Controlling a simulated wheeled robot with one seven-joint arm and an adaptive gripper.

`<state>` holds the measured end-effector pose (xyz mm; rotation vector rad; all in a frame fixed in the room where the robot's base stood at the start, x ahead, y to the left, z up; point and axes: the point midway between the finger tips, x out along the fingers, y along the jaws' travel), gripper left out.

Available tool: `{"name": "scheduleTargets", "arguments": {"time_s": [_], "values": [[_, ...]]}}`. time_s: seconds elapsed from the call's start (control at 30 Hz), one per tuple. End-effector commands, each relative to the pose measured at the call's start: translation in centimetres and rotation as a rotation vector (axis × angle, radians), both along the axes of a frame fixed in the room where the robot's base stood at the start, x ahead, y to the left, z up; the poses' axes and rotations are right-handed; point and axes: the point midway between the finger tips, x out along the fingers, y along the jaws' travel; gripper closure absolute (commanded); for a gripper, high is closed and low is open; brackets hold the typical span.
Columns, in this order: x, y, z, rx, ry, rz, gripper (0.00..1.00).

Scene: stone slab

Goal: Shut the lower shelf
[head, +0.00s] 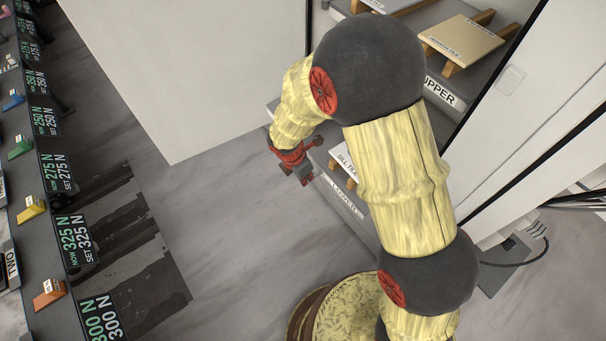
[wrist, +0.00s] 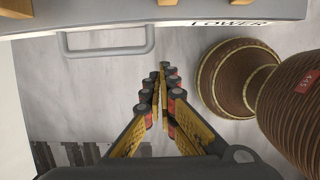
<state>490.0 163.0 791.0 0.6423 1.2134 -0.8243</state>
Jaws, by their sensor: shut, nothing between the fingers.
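The lower shelf (head: 345,198) shows in the head view, low in the cabinet, its front facing the floor area and labelled LOWER. It stands out past the upper shelf above it. In the wrist view the grey front of the lower shelf (wrist: 170,28) runs across the top, with a pale bar handle (wrist: 110,49) hanging at left. My gripper (head: 306,180) is in front of this shelf's front in the head view. In the wrist view my gripper (wrist: 163,72) has its fingertips together and empty, to the right of the handle and apart from it.
The upper shelf (head: 440,93) holds a tile on wooden strips. A tile and wooden pegs lie on the lower shelf. A large white panel (head: 200,60) stands at left of the cabinet. A rack of labelled gauges (head: 55,175) lines the far left. Grey floor (head: 230,240) between is clear.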

Motion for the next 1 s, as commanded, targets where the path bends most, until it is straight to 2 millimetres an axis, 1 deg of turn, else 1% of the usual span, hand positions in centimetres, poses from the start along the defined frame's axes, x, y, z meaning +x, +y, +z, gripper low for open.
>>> {"name": "scheduleTargets", "arguments": {"time_s": [0.03,0.13,0.2,0.3,0.43,1.0], "values": [[0.1,-0.3,-1.4,-0.001,0.002,-0.002,1.00],[0.4,-0.6,-3.2,-0.001,0.001,-0.002,1.00],[1.2,-1.6,-2.8,0.002,-0.003,-0.005,1.00],[1.8,-2.7,-2.7,0.001,-0.002,-0.005,1.00],[2.4,-3.5,-2.6,0.000,-0.001,-0.003,1.00],[2.8,-4.2,-2.4,0.000,0.000,-0.002,1.00]]}}
